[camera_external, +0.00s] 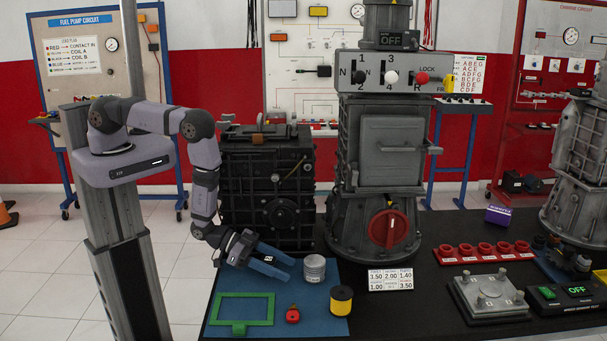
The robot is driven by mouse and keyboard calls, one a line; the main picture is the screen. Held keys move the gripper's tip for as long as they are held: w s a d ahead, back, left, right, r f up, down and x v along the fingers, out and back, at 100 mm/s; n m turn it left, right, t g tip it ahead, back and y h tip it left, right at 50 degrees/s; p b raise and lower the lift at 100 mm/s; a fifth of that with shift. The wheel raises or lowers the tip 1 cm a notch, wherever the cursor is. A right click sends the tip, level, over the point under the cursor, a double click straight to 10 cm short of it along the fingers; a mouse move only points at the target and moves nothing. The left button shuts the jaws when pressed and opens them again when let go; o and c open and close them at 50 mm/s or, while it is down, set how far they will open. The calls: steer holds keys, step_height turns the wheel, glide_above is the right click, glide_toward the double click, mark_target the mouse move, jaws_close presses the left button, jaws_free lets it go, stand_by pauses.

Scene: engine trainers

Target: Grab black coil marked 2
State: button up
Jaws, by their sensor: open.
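My gripper (288,268) has blue fingers and hangs above the left part of the blue mat, pointing right. Its fingers are apart with nothing seen between them.
A green frame (271,308) and a small red piece (292,314) lie on the blue mat (315,328). Behind stand a dark engine block (265,190) and a grey gearbox trainer (386,155). A row of red holders (485,252) and a metal plate (488,294) lie to the right.

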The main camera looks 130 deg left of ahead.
steer(key=c, duration=1.3)
steer(key=shift+o, duration=0.4)
steer(key=shift+w+r+b, duration=0.15)
steer(key=shift+b, duration=0.2)
steer(key=shift+d+r, duration=0.1)
step_height(320, 180, up, 6)
steer(key=shift+w+f+b, duration=0.1)
steer(key=shift+b, duration=1.15)
steer(key=w+d+b, duration=0.8)
steer(key=w+d, duration=0.5)
steer(key=d, duration=0.1)
steer(key=shift+w+r, duration=0.35)
steer(key=shift+w, duration=0.05)
